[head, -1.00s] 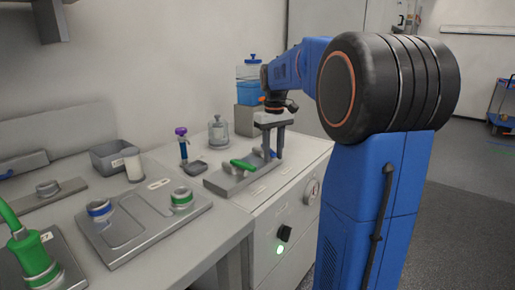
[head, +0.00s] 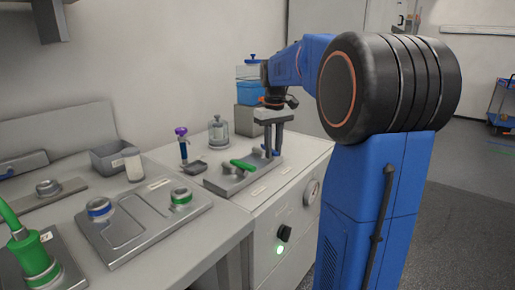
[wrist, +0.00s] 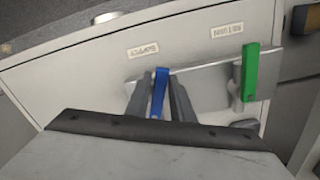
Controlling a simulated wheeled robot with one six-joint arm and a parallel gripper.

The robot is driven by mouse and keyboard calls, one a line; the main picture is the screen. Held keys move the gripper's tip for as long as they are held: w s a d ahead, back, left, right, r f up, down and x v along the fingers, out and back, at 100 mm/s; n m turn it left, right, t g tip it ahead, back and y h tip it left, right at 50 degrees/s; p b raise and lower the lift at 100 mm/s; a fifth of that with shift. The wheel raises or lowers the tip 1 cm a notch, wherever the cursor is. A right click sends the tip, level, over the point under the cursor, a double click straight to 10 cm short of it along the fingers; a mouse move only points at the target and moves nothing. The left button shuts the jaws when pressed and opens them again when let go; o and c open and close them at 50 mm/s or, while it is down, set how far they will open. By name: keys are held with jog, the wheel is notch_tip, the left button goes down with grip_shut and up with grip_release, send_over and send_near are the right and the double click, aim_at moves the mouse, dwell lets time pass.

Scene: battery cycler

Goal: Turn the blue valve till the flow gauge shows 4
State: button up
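The blue valve (wrist: 160,93) has a slim lever handle. It shows in the wrist view by the SUPPLY label (wrist: 143,50). My gripper (wrist: 161,88) has one finger on each side of this handle, close against it, and appears shut on it. In the head view my gripper (head: 273,152) reaches down to the back end of the grey valve plate, and the fingers mostly hide the blue handle. A round gauge (head: 312,192) is on the cabinet's front; its reading is too small to make out.
A green valve handle (head: 243,165) lies beside the blue one, by the RETURN label (wrist: 227,31) in the wrist view. A black knob (head: 284,233) and a lit green lamp (head: 280,250) are on the cabinet front.

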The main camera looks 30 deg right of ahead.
aim_at(274, 150)
jog(key=shift+r, duration=3.35)
